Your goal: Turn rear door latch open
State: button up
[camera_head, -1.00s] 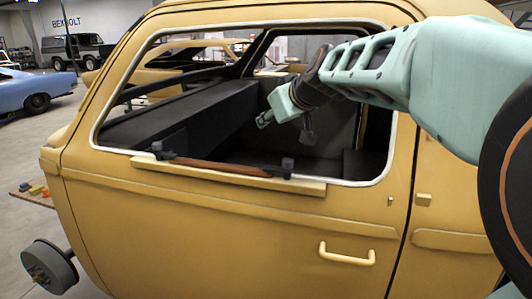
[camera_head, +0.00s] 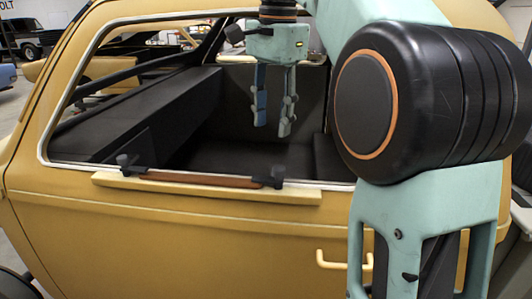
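The yellow car shell's side door (camera_head: 180,245) faces me, with a wide glassless window opening above it. A pale yellow handle (camera_head: 330,262) is on the lower right of the door; my arm hides part of it. I cannot tell whether this handle is the rear door latch, and no other latch shows clearly. My gripper (camera_head: 273,126) points down in front of the dark interior, above the window sill. Its two fingers are apart with nothing between them. It is well above the handle and not touching it.
A brown bar with black end clamps (camera_head: 205,179) lies along the window sill (camera_head: 300,194). My arm covers the right side of the view. A dark interior box (camera_head: 140,110) stands inside the shell at left. Other vehicles (camera_head: 35,32) are in the background.

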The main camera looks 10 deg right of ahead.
aim_at(279, 168)
jog(key=f, duration=0.3)
jog(key=s+d+f+m+b, duration=0.1)
jog(key=f, duration=0.2)
jog(key=f+m+g+b, duration=0.1)
jog(key=f, duration=0.2)
jog(key=shift+s+d+f, duration=0.15)
jog(key=shift+s+f, duration=0.05)
jog(key=shift+f, duration=0.15)
jog(key=shift+c, duration=0.3)
grip_shut()
